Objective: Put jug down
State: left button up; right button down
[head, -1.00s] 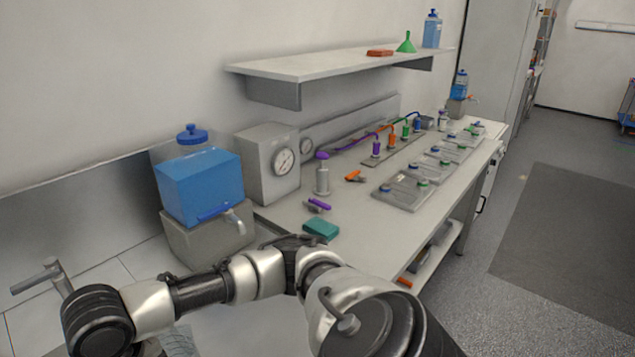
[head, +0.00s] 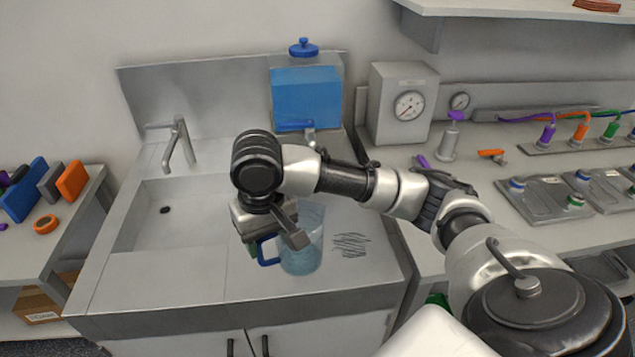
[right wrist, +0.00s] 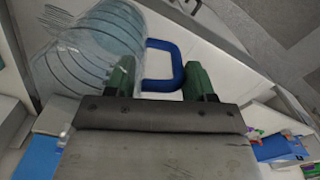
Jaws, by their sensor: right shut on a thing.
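A clear, blue-tinted jug (head: 303,250) with a blue handle (head: 268,254) is upright over the right-hand part of the sink counter (head: 240,285), right of the basin. My right gripper (head: 258,246) comes down from above at the jug's left side and is shut on the handle. In the right wrist view, the green fingers (right wrist: 160,80) are on either side of the blue handle (right wrist: 164,60), and the clear jug (right wrist: 92,50) is at upper left. I cannot tell whether the jug's base touches the counter. My left gripper is not in view.
The sink basin (head: 170,215) and tap (head: 180,145) are at left. A blue tank (head: 307,95) with a spigot stands behind the jug. Dark wavy lines (head: 350,245) mark the counter right of the jug. A gauge box (head: 402,105) stands at back right.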

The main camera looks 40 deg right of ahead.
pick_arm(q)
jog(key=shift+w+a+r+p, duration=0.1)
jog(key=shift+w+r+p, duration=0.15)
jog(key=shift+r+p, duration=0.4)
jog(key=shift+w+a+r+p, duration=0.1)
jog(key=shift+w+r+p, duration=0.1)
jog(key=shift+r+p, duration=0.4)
pick_arm(e)
jog(key=w+d+f, duration=0.4)
jog(key=w+f, duration=0.7)
jog(key=shift+w, duration=0.15)
jog(key=shift+f, duration=0.15)
jog(key=shift+c, duration=2)
grip_release()
pick_arm(q)
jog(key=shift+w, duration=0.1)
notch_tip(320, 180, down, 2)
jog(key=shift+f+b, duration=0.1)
jog(key=shift+b, duration=1)
pick_arm(e)
notch_tip(320, 180, up, 12)
